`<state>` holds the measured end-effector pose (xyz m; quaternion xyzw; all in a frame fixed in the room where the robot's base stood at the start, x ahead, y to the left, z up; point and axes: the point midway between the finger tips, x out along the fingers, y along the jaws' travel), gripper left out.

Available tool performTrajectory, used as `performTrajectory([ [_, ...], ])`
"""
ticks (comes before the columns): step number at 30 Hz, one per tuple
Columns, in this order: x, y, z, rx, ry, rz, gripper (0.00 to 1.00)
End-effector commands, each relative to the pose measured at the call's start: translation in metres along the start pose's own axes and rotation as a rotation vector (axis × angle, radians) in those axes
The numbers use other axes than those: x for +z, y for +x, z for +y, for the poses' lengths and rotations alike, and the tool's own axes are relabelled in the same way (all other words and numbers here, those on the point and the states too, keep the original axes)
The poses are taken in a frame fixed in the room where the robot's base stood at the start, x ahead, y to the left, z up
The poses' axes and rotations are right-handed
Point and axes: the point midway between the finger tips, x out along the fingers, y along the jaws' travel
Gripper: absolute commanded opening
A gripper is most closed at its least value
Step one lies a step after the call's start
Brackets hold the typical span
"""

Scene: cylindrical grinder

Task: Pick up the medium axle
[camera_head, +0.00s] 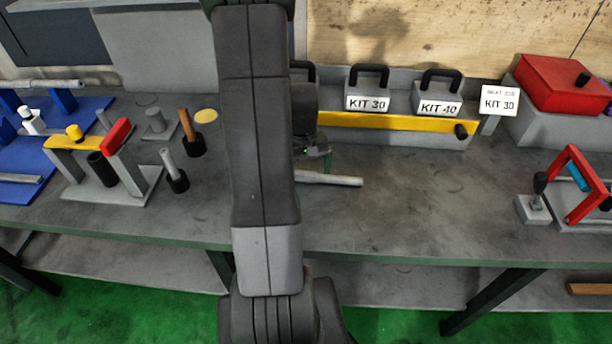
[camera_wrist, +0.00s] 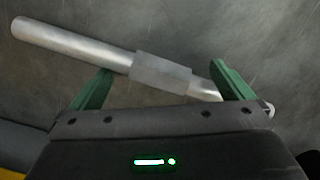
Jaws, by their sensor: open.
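A grey metal axle (camera_head: 335,180) lies on the workbench, with its left part hidden behind my arm in the head view. In the wrist view the axle (camera_wrist: 75,45) runs slantwise from upper left to lower right, with a thicker collar (camera_wrist: 160,74) near its middle. My gripper (camera_wrist: 165,78) is open, its two green fingers apart along the axle, with the collar between them. In the head view only a bit of my gripper (camera_head: 318,153) shows, above the axle. Whether the fingers touch the axle cannot be told.
Boxes marked KIT 30 (camera_head: 367,103) and KIT 40 (camera_head: 437,106) stand behind a yellow bar (camera_head: 400,122). A fixture with a red lever (camera_head: 116,137) and upright tools stand left. A red frame (camera_head: 570,190) stands right. The bench (camera_head: 430,200) right of the axle is clear.

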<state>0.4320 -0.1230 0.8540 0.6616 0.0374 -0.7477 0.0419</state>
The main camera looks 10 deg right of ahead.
Motion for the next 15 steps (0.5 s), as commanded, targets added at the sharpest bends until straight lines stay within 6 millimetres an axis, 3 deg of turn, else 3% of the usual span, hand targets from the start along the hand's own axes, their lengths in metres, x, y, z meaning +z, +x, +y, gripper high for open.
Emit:
performTrajectory([
  [6, -0.0001, 0.0007, 0.0001, 0.000, 0.000, 0.001, 1.00],
  [15, -0.0003, 0.0005, 0.0002, 0.000, 0.000, 0.001, 0.41],
])
